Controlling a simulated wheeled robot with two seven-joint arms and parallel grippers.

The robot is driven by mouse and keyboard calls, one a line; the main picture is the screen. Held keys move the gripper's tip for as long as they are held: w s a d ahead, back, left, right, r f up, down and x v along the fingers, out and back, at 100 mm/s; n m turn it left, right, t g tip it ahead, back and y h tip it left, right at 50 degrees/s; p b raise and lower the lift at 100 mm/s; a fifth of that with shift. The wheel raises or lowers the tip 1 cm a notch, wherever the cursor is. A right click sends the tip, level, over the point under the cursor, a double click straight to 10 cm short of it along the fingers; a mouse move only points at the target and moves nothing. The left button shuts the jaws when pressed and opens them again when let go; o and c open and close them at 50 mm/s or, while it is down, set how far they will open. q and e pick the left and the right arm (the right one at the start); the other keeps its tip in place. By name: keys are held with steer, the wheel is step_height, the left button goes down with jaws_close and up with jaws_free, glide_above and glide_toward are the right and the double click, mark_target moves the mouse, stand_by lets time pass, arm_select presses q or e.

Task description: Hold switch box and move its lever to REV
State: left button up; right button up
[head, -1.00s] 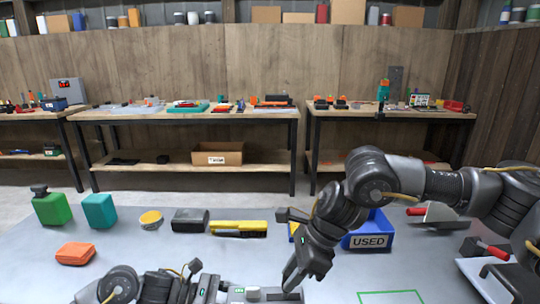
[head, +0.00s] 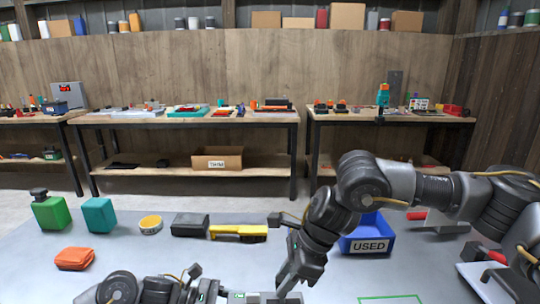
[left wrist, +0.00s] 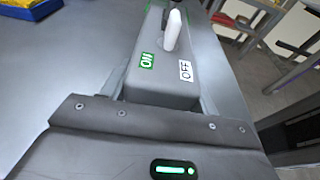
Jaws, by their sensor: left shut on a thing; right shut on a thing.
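The switch box is a grey box (left wrist: 160,88) with a green ON label, a white OFF label and a white lever (left wrist: 172,32) standing up from its top. No REV label shows. My left gripper (head: 210,291) is shut on the near end of the box, and its dark housing fills the bottom of the left wrist view. My right gripper (head: 284,291) comes down at the right end of the box, shut, seemingly on the box; its fingertips are partly hidden. No right finger shows at the lever in the left wrist view.
A blue USED bin (head: 368,238) stands behind my right gripper. A yellow-and-black tool (head: 238,233), a dark case (head: 190,225), an orange pouch (head: 74,258) and green (head: 49,212) and teal (head: 98,215) containers lie farther left. A green outline marks the table at the right.

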mark_target(253, 294)
steer(key=shift+a, duration=0.15)
steer(key=shift+a+f, duration=0.1)
steer(key=shift+a, duration=0.55)
steer(key=shift+a+f, duration=0.15)
steer(key=shift+a, duration=0.55)
steer(key=shift+a+f, duration=0.4)
steer(key=shift+a, duration=0.25)
steer(key=shift+s+a+f, duration=0.1)
steer(key=shift+a, duration=0.05)
stand_by(0.4)
steer(key=shift+a+f, duration=0.35)
steer(key=shift+a, duration=0.2)
